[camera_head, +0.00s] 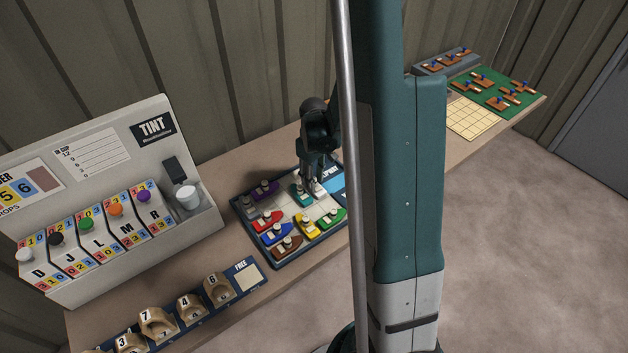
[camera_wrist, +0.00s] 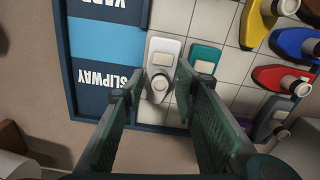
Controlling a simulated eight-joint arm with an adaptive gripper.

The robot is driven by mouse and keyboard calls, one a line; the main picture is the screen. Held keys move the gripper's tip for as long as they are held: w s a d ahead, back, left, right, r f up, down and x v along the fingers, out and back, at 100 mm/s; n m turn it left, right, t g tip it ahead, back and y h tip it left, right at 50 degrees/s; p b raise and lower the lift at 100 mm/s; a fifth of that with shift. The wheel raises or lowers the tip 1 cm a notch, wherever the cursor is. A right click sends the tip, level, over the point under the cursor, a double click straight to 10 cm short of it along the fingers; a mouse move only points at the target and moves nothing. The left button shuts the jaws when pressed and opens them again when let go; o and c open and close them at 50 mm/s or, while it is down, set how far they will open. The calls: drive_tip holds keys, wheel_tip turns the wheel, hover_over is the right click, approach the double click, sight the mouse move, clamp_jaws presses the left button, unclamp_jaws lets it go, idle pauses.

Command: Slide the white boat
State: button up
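The white boat (camera_wrist: 163,62) lies on the tiled board, near its blue slipway strip (camera_wrist: 106,85) in the wrist view. In the head view the white boat (camera_head: 318,188) is partly covered by my gripper. My gripper (camera_wrist: 160,72) reaches down with one finger on each side of the boat. Its fingers are apart, with narrow gaps showing beside the boat's tapered end. Whether either fingertip touches the hull is unclear. The teal boat (camera_wrist: 205,56) sits close on the right of the right fingertip.
The board (camera_head: 284,262) also carries red (camera_head: 266,221), yellow (camera_head: 307,226), blue (camera_head: 275,233) and other boats. Bare tiles lie between some of them. A raised dark rim bounds the board. The tint machine (camera_head: 110,185) stands to its left, and numbered wooden pieces (camera_head: 158,325) stand in front.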

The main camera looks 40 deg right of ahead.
drive_tip(key=shift+f, duration=0.3)
clamp_jaws()
drive_tip(key=w+b, duration=0.1)
drive_tip(key=w, duration=0.4)
drive_tip(key=shift+w+f+b, duration=0.1)
drive_tip(key=shift+w+b, duration=0.25)
drive_tip(key=shift+w, duration=0.45)
unclamp_jaws()
drive_tip(key=shift+r, duration=0.25)
